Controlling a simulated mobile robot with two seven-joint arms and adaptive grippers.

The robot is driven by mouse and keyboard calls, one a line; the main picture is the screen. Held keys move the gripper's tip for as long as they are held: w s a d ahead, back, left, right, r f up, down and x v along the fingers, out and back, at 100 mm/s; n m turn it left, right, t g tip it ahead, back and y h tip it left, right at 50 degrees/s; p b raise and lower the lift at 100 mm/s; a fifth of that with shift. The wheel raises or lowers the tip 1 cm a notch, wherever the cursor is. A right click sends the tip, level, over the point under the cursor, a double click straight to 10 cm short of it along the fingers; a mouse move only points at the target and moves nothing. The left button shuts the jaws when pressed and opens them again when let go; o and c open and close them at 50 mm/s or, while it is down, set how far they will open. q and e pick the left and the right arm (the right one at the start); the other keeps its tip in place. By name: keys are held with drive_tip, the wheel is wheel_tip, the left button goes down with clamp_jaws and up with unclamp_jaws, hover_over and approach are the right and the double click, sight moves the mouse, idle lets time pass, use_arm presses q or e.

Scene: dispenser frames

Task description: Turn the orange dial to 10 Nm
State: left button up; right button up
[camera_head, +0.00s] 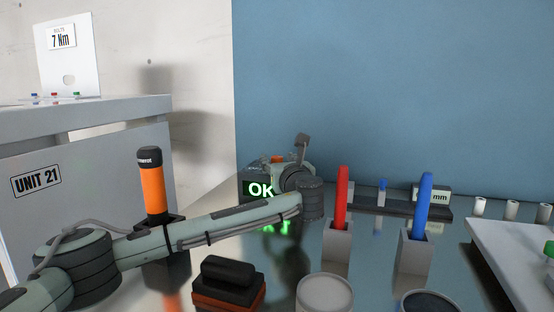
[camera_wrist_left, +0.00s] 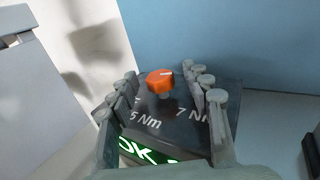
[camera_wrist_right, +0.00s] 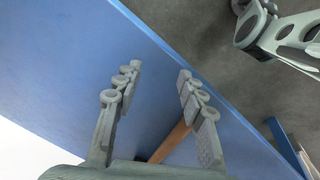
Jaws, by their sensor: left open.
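The orange dial (camera_wrist_left: 160,82) sits on a dark box with "5 Nm" on the left and "7 Nm" on the right of its face; a 10 Nm mark does not show. A white line on the dial's top points right. In the head view only a bit of the dial (camera_head: 278,158) shows above the green "OK" display (camera_head: 260,188). My left gripper (camera_wrist_left: 164,73) is open, its fingers on either side of the dial with gaps; it partly hides the box in the head view. My right gripper (camera_wrist_right: 155,76) is open and empty.
Red (camera_head: 341,200) and blue (camera_head: 424,205) handled tools stand in holders to the right. A sign (camera_head: 62,38) at back left reads "7 Nm". A blue panel and brown bar lie beyond my right gripper.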

sight(278, 159)
use_arm(q)
drive_tip(key=v, duration=0.5)
drive_tip(key=shift+s, duration=0.4)
use_arm(e)
drive_tip(key=shift+w+a, duration=0.1)
